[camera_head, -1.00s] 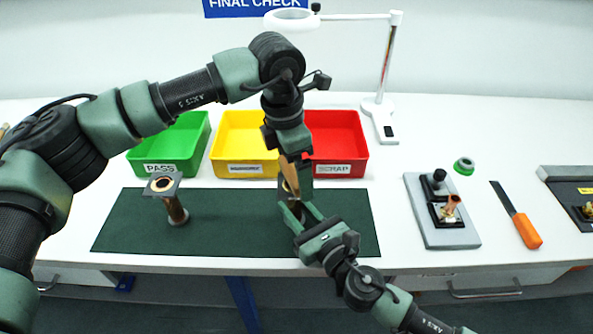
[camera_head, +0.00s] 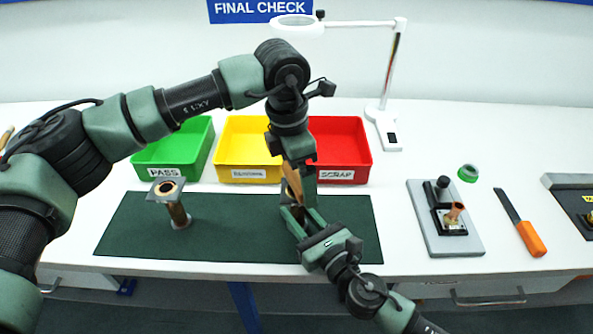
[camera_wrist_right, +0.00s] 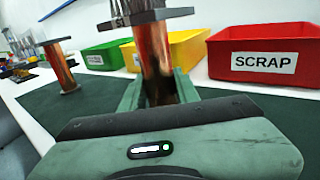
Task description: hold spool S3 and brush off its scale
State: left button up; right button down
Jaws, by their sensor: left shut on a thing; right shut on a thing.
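Spool S3 (camera_wrist_right: 155,60) is a copper tube with a dark square flange on top, upright between the fingers of my right gripper (camera_wrist_right: 160,95). Its lower part looks dark in the right wrist view. In the head view my right gripper (camera_head: 297,216) is shut on the spool over the mat, and the arms largely hide the spool.
Another copper spool (camera_head: 177,210) stands on the dark green mat (camera_head: 240,225) at left. Green PASS (camera_head: 165,172), yellow (camera_head: 235,174) and red SCRAP (camera_head: 350,172) trays stand behind. A grey fixture (camera_head: 455,245), an orange-handled tool (camera_head: 530,238) and a magnifier lamp (camera_head: 385,130) are at right.

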pick_arm(q)
jog(key=shift+s+d, duration=0.3)
jog(key=shift+s, duration=0.5)
jog(key=shift+w+a, duration=0.35)
jog(key=shift+w, duration=0.5)
jog(key=shift+w+a, duration=0.3)
jog(key=shift+w, duration=0.55)
jog(key=shift+r, duration=3.55)
pick_arm(e)
jog(key=c, duration=1)
grip_release()
jog(key=shift+o, duration=0.2)
jog(key=shift+s, duration=0.1)
